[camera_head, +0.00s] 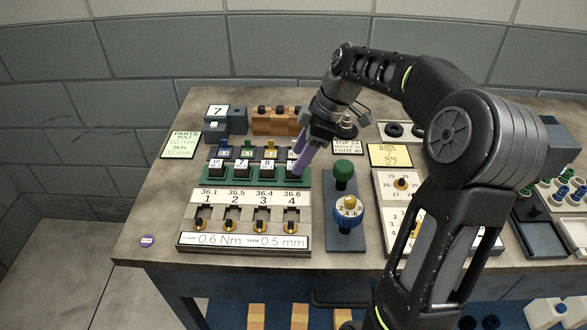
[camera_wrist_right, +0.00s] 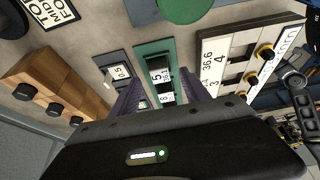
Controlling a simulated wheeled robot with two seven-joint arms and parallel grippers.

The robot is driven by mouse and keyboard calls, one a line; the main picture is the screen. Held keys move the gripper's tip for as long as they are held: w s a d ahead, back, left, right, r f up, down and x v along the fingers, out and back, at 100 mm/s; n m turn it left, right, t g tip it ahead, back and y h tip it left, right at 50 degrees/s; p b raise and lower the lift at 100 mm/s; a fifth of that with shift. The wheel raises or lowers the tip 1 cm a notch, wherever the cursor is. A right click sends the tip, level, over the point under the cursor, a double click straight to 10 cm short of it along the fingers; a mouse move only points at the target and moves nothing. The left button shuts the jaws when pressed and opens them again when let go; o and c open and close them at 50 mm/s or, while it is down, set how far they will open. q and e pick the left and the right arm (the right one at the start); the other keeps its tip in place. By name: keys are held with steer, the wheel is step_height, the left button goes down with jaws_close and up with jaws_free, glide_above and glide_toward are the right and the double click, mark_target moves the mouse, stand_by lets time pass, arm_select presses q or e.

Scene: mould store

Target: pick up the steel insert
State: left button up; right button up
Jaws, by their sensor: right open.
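A green rack (camera_head: 304,179) on the bench holds a row of small dark blocks with white number labels. The rightmost block (camera_head: 291,171) sits in the rack; it also shows in the wrist view (camera_wrist_right: 167,98), with a label that seems to read 5. I cannot tell for sure which block is the steel insert. My right gripper (camera_head: 301,160) has purple fingers and points down over the right end of the rack. In the wrist view the fingers (camera_wrist_right: 165,100) are apart, with the rack's end block between them. Contact cannot be made out. My left gripper is not in view.
A panel numbered 1 to 4 (camera_head: 245,241) with brass-coloured knobs is in front of the rack. A stand with a green knob (camera_head: 343,170) and blue dial (camera_head: 348,212) is close on the right. A wooden block (camera_head: 276,122) stands behind. Bare bench is at the left.

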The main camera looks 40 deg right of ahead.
steer(key=shift+x, duration=1.4)
jaws_close()
